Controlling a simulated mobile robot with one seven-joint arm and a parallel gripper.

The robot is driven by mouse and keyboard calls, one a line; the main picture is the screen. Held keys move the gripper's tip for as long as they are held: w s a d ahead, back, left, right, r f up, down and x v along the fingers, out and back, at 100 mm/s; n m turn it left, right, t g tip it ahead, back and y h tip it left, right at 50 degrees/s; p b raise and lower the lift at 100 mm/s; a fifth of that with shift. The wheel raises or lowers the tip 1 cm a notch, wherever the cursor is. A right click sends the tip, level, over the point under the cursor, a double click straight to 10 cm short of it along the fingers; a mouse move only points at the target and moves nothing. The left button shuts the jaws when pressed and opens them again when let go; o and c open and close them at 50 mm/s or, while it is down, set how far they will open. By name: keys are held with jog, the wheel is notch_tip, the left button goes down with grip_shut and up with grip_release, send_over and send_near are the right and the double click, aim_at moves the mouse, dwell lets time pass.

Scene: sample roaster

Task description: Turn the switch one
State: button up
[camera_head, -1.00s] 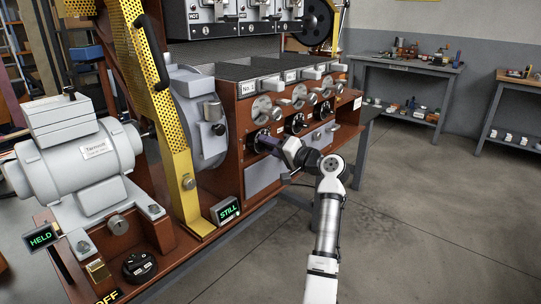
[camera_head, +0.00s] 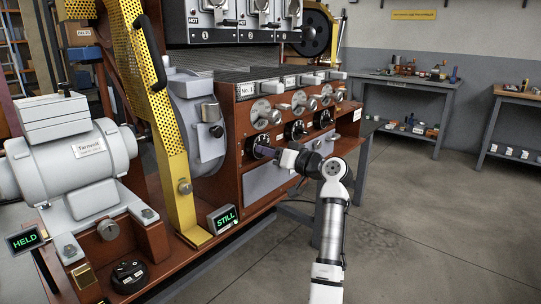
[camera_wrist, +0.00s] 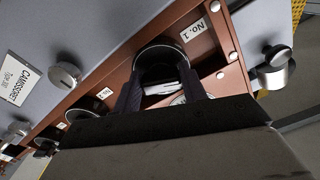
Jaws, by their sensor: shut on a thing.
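Switch one is a black round dial (camera_head: 259,139) with pale markings on the brown front panel, below the No. 1 plate (camera_head: 245,89). My gripper (camera_head: 262,151) reaches it from the right, and its fingers cover the lower part of the dial. In the wrist view my gripper (camera_wrist: 160,92) has one dark finger on each side of the switch's knob (camera_wrist: 161,87) and is shut on it. The black dial rim (camera_wrist: 160,53) shows beyond the fingers, near the No. 1 label (camera_wrist: 195,31). The exact pointer setting is hidden.
Two more black dials (camera_head: 295,130) (camera_head: 322,119) sit along the same panel, with round metal parts above them. A yellow perforated guard (camera_head: 165,115) and a grey motor (camera_head: 70,155) stand at left. Small displays read STILL (camera_head: 222,219) and HELD (camera_head: 25,240). Floor at right is open.

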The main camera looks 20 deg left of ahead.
dwell(0.4)
jog(key=o, duration=1)
jog(key=v, duration=1.3)
jog(key=shift+s+d, duration=0.1)
jog(key=shift+d, duration=0.3)
